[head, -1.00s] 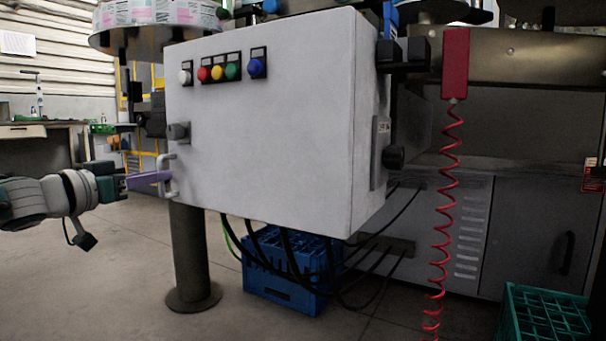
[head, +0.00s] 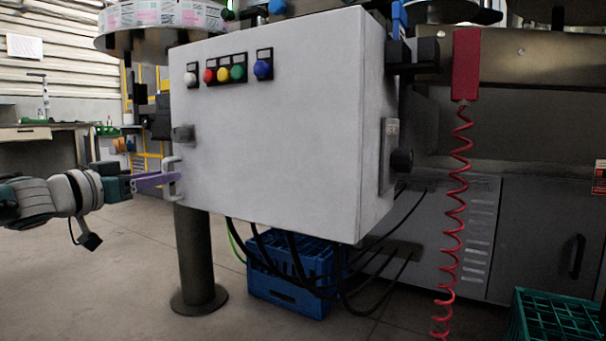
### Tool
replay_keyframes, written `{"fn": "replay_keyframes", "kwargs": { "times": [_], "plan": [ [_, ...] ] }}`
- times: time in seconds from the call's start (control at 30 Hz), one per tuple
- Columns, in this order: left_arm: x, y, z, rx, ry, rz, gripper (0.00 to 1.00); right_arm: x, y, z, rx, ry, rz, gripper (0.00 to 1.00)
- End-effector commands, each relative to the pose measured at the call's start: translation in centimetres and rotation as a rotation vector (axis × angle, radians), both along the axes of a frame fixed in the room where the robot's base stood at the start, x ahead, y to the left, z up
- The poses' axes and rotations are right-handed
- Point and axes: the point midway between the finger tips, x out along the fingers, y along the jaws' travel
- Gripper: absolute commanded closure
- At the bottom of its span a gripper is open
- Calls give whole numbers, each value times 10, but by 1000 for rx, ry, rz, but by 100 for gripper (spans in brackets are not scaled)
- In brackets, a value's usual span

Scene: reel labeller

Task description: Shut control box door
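The control box (head: 385,150) is a large light grey cabinet in the middle of the head view. Its door (head: 280,150) faces me, with a row of coloured buttons along the top and no visible gap at its right edge. A light grey bracket handle (head: 177,188) is at the door's left edge, below a dark knob (head: 182,133). My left gripper (head: 165,180) comes in from the left with purple fingers at the handle. The fingers overlap edge-on, so their grip is unclear. My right gripper is out of view.
A dark post (head: 197,260) stands under the box. Black cables hang down by a blue crate (head: 290,280). The floor at the left is open.

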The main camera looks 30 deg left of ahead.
Motion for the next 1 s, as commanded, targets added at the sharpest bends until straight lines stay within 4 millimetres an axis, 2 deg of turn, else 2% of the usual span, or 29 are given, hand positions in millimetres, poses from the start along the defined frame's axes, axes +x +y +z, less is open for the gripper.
{"fn": "replay_keyframes", "kwargs": {
  "times": [0.27, 0.7, 0.83, 1.0],
  "plan": [
    [-13, -3, 2, -2, 4, -4, 55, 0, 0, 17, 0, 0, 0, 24],
    [-78, -10, 4, -3, 4, 1, 55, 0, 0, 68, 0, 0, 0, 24],
    [-92, -12, 2, -2, 3, 1, 55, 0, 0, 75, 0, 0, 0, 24],
    [-99, -12, 1, 0, 0, 0, 55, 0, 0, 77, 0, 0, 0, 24]
  ]
}}
